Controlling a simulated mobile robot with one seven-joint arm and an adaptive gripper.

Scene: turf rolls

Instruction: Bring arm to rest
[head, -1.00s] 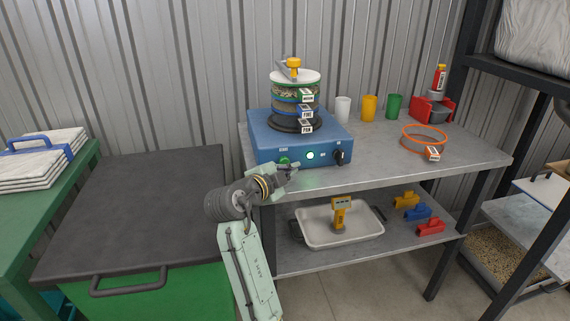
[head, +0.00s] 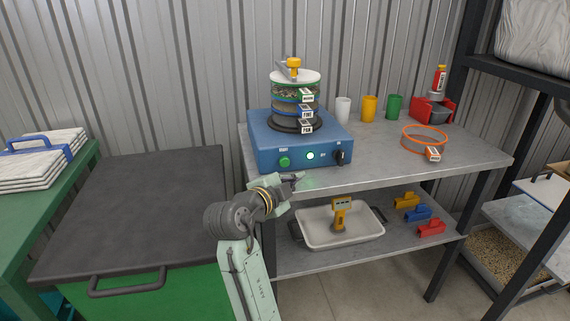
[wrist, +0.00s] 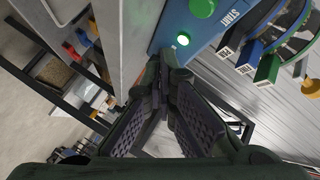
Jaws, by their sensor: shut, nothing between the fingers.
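My gripper (head: 297,179) is shut and empty, in front of the grey table's front edge and below the blue shaker base. In the wrist view its two dark fingers (wrist: 163,85) meet at the tips. The blue shaker base (head: 262,154) stands on the table and carries a stack of sieves (head: 296,103) with a white lid and a yellow clamp knob. The base's green button (head: 285,162) and lit round light (head: 310,156) are in full view. The green button (wrist: 202,8) and glowing light (wrist: 183,39) also show in the wrist view, apart from the fingers.
The grey table (head: 400,165) has cups and an orange ring sieve (head: 424,138) on it. Its lower shelf holds a white tray (head: 345,236) with a yellow device, and several coloured clips. A dark-lidded green bin (head: 140,210) stands at left. Black shelving (head: 540,70) stands at right.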

